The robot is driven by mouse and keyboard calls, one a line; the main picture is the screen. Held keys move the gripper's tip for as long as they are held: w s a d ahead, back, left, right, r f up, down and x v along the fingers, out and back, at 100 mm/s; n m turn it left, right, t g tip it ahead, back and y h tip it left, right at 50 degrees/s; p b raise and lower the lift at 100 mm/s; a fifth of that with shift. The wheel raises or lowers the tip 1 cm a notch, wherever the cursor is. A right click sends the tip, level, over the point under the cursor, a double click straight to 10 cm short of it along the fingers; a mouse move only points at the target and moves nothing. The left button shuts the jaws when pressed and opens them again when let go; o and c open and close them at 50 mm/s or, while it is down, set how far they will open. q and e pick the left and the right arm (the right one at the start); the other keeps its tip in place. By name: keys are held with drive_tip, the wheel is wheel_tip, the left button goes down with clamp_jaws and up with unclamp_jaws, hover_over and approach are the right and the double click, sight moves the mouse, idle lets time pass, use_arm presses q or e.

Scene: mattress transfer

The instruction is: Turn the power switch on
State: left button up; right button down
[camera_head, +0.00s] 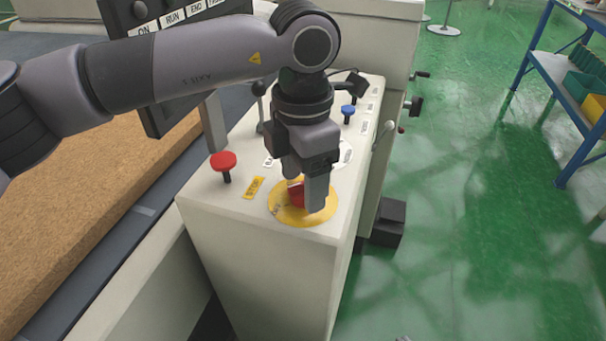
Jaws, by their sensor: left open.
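The power switch (295,194) is a red knob on a round yellow plate (288,213) at the near end of a white control console (230,215). My left gripper (303,190) points down right over the knob, with its open fingers on either side of it. The fingers hide part of the knob, and I cannot tell whether they touch it. My right gripper is not in view.
A red mushroom button (223,161) stands left of the switch beside a yellow STOP label (254,187). A blue knob (347,111) and levers are farther back. A brown mattress (95,200) lies left. A blue shelf (570,85) stands right; the green floor between is mostly clear.

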use_arm(q)
drive_tip(key=shift+f, duration=0.1)
drive_tip(key=shift+c, duration=0.3)
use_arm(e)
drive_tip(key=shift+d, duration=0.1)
use_arm(q)
drive_tip(key=c, duration=1)
drive_tip(key=shift+m, duration=0.4)
drive_tip(key=m+b, duration=0.1)
drive_tip(key=m, duration=0.2)
drive_tip(key=shift+m+b, duration=0.3)
drive_tip(key=m, duration=0.3)
drive_tip(key=shift+m, duration=0.4)
drive_tip(key=m, duration=0.5)
drive_tip(key=shift+b, duration=0.4)
drive_tip(key=m, duration=0.4)
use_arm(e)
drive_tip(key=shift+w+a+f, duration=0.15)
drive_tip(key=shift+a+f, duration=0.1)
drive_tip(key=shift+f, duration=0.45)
use_arm(q)
drive_tip(key=shift+m, duration=0.5)
